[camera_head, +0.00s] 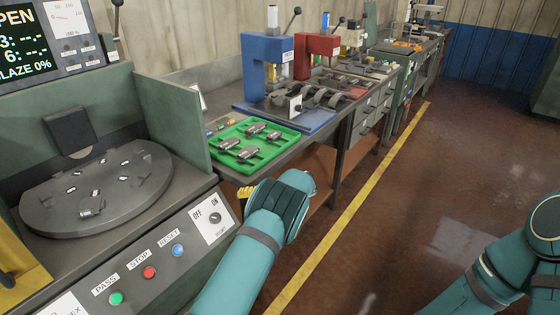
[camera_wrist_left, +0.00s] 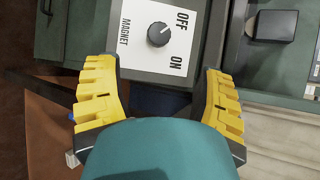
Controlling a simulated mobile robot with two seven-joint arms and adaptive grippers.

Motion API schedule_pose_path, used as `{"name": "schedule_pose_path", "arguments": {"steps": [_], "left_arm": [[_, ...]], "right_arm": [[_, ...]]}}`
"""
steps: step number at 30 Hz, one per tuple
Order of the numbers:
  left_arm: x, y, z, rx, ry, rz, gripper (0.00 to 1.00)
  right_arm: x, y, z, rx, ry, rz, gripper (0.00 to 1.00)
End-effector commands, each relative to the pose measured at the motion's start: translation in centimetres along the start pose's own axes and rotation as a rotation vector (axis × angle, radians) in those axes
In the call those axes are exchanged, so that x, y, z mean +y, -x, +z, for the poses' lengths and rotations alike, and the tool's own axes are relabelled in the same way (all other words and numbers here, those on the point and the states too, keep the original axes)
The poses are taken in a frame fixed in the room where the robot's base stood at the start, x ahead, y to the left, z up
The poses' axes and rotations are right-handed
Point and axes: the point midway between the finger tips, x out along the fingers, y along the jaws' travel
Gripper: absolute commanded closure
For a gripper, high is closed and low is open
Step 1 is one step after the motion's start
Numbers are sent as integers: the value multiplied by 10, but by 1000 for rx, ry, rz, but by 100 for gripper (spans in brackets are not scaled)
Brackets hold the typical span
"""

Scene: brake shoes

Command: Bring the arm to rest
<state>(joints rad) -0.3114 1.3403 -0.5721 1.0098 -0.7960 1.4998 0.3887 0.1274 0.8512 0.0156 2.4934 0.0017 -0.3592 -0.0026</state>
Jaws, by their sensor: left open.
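My left arm comes up from the bottom centre of the head view. Its gripper (camera_head: 246,193) is mostly hidden behind the wrist, with only a bit of yellow finger showing. In the left wrist view its two yellow fingers (camera_wrist_left: 157,74) are spread apart with nothing between them. Beyond the fingers is the white magnet switch plate with a black knob (camera_wrist_left: 158,34). The knob's mark appears to point toward OFF. The same knob shows in the head view (camera_head: 215,218), left of my gripper and apart from it. My right arm shows at the lower right; its gripper is out of view.
A round grey plate (camera_head: 45,213) with a metal part (camera_head: 91,206) sits on the machine at left. A green tray (camera_head: 222,168) holds several metal parts on the bench. A blue press (camera_head: 266,50) and a red press (camera_head: 316,47) stand behind. The floor at right is clear.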

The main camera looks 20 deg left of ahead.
Motion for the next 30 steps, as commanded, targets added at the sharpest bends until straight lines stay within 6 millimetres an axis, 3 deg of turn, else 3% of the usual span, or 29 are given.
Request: {"name": "schedule_pose_path", "arguments": {"steps": [5, 8, 10, 14, 18, 21, 25, 30], "left_arm": [[18, -17, 3, 6, -47, 72, 31], [55, -43, 12, 26, -122, 217, 31], [91, -59, 25, 50, -177, 361, 31], [158, -70, 60, 109, -238, 644, 31], [214, -57, 106, 176, -232, 924, 31], [240, -40, 141, 222, -187, 1098, 31], [257, -13, 186, 281, -89, 1279, 31], [256, 10, 234, 345, 54, 1410, 31]], "right_arm": [[0, 0, 0, 0, 0, 0, 53], [0, 0, 0, 0, 0, 0, 53], [0, 0, 0, 0, 0, 0, 53], [0, 0, 0, 0, 0, 0, 53], [0, 0, 0, 0, 0, 0, 53], [0, 0, 0, 0, 0, 0, 53], [0, 0, 0, 0, 0, 0, 53], [0, 0, 0, 0, 0, 0, 53]]}}
